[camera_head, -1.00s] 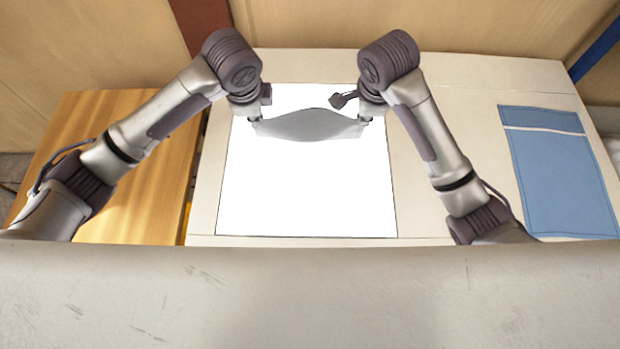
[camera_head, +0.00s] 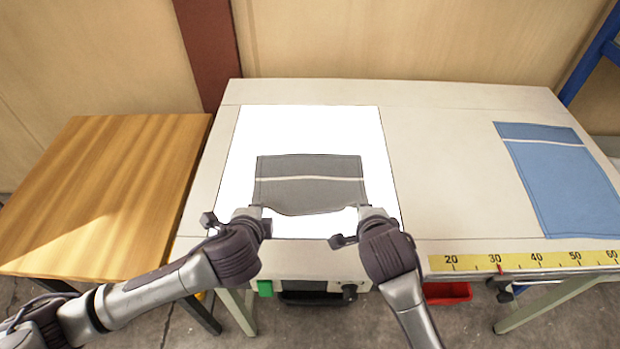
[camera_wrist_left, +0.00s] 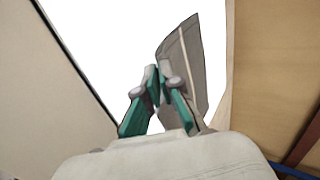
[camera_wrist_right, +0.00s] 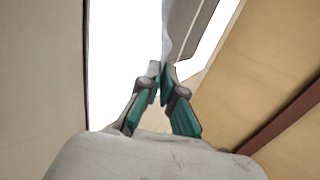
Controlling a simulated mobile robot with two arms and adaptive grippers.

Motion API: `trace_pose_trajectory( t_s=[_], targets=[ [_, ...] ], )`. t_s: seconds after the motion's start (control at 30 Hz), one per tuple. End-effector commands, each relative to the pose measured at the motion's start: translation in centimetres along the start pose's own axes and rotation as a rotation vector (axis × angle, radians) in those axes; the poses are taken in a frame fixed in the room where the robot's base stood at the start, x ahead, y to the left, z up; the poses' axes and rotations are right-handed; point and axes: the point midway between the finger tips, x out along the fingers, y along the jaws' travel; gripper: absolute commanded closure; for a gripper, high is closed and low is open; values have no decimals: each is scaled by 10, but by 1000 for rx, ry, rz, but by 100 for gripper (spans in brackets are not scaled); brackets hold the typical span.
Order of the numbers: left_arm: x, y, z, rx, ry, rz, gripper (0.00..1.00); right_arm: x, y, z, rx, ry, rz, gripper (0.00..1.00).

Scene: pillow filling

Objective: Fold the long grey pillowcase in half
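The grey pillowcase (camera_head: 308,172) lies on the white mat (camera_head: 310,130), its pale stripe running across near the far end. Its near edge sags in a curve between my two grippers. My left gripper (camera_head: 256,211) is at the near left corner and my right gripper (camera_head: 364,211) at the near right corner. Both look shut on the cloth. In the left wrist view the fingertips (camera_wrist_left: 158,78) meet at the cloth's edge, and the striped part (camera_wrist_left: 188,60) extends beyond them. In the right wrist view the fingertips (camera_wrist_right: 161,72) pinch the cloth (camera_wrist_right: 178,30).
A blue pillowcase (camera_head: 565,185) lies flat on the pale table (camera_head: 440,150) at the right. A yellow ruler (camera_head: 525,260) runs along the front right edge. A wooden table (camera_head: 110,190) stands at the left. The table between mat and blue pillowcase is clear.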

Motion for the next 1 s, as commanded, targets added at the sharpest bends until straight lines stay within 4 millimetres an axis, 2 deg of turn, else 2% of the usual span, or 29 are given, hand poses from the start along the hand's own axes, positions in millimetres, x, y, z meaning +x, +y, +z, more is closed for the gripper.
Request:
trace_pose_trajectory(
  t_s=[0.33,0.4,0.6,0.87,1.0],
  targets=[
    [1,2,0,0,0,-16,100,1,2,0,0,-1,-16,100],
    [1,2,0,0,0,-15,86,1,2,0,1,-1,-16,88],
    [1,2,0,0,0,-15,54,1,2,0,1,-1,-15,55],
    [0,1,0,0,0,-16,54,0,1,0,1,-1,-15,54],
    [-12,-7,-1,-2,3,-18,54,-12,-7,1,6,-3,-17,54]
  ],
)
